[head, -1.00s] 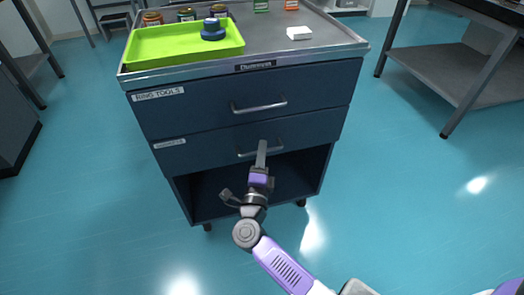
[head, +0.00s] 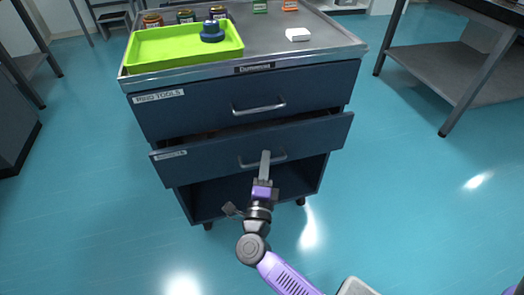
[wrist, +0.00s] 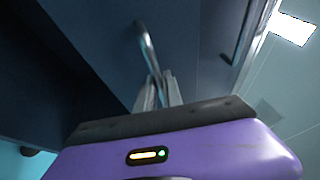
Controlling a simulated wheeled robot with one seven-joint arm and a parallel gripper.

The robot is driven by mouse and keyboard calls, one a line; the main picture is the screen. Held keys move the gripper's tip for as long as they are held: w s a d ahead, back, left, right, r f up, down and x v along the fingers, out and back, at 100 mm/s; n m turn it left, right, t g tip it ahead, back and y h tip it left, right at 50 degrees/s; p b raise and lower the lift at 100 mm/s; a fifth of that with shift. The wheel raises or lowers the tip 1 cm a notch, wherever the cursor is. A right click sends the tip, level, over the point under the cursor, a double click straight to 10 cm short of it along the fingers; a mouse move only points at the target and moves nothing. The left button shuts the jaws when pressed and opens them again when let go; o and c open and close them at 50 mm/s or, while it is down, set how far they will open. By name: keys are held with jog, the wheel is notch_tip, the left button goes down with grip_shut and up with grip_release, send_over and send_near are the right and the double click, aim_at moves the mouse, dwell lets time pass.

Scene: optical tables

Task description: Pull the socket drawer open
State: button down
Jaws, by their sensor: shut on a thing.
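The socket drawer (head: 215,154) is the lower dark blue drawer of the cart. It stands partly out, and a dark gap shows above its front. Its small label (head: 171,155) is too blurred to read well. My gripper (head: 265,157) is at the middle of the drawer front, shut on the drawer's bar handle (head: 280,157). In the wrist view the fingers (wrist: 160,92) close around the handle (wrist: 147,48). The fingers hide part of the handle.
The upper drawer (head: 310,94), labelled "RING TOOLS", is shut. On the cart top (head: 265,42) are a green tray (head: 150,60) with a blue item, several jars and a white block (head: 298,34). An open shelf lies below. Floor around the cart is clear.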

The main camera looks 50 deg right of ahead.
jog(key=s+a+p, duration=0.1)
jog(key=s+a, duration=0.6)
jog(key=s, duration=0.3)
jog(key=s+a+p, duration=0.1)
jog(key=s+a, duration=0.6)
jog(key=s, duration=0.4)
jog(key=shift+a, duration=0.2)
jog(key=c, duration=1.5)
grip_release()
jog(key=v, duration=0.7)
jog(key=shift+s+a, duration=0.3)
jog(key=shift+f, duration=0.1)
